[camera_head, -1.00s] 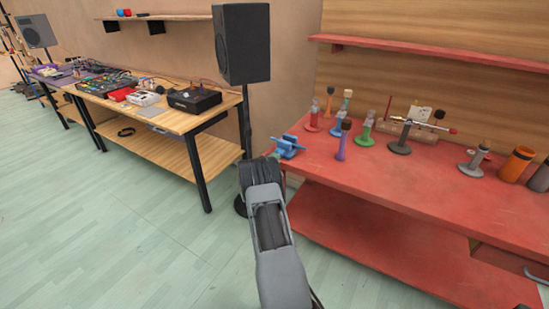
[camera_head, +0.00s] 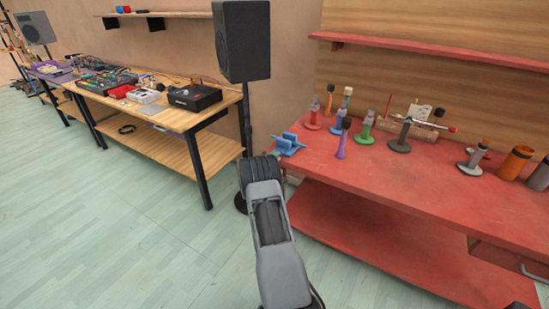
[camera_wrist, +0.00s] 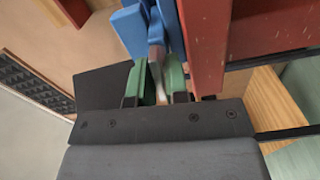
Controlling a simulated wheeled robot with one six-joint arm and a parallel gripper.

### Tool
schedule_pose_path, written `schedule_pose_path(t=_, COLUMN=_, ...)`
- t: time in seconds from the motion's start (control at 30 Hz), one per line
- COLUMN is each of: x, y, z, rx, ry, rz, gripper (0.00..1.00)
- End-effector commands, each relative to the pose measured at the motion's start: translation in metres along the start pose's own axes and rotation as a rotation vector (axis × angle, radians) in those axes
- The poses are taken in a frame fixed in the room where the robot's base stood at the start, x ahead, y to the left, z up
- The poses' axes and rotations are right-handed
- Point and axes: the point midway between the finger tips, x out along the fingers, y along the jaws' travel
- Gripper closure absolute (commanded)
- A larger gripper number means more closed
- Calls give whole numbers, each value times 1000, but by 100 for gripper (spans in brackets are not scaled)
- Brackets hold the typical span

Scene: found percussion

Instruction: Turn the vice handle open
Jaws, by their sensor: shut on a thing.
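The blue vice (camera_head: 291,142) sits at the near left corner of the red workbench (camera_head: 400,195). In the wrist view its blue body (camera_wrist: 135,32) stands beside the red bench edge. My gripper (camera_wrist: 159,92) has green-faced fingers, shut on the grey vice handle (camera_wrist: 156,56) just in front of the vice. The fingers cover the handle's lower part, so its full length and angle cannot be told. In the head view my arm hides the fingers and the handle.
Several coloured stands (camera_head: 342,138) and orange cups (camera_head: 515,163) stand along the red bench. A wooden table (camera_head: 170,118) with electronics is farther left. The floor in front is clear.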

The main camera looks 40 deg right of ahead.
Motion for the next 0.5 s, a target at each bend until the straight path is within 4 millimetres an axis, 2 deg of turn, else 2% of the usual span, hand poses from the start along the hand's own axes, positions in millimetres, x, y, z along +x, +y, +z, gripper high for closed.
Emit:
schedule_pose_path(t=0.17, x=-2, y=-1, z=-3, rx=-1, ry=7, rz=-3, gripper=100)
schedule_pose_path(t=0.2, x=-2, y=-1, z=-3, rx=-1, ry=7, rz=-3, gripper=82)
schedule_pose_path(t=0.4, x=0, y=-1, z=0, rx=0, ry=1, rz=-2, gripper=64)
schedule_pose_path(t=0.5, x=1, y=0, z=1, rx=1, ry=-1, rz=-1, gripper=64)
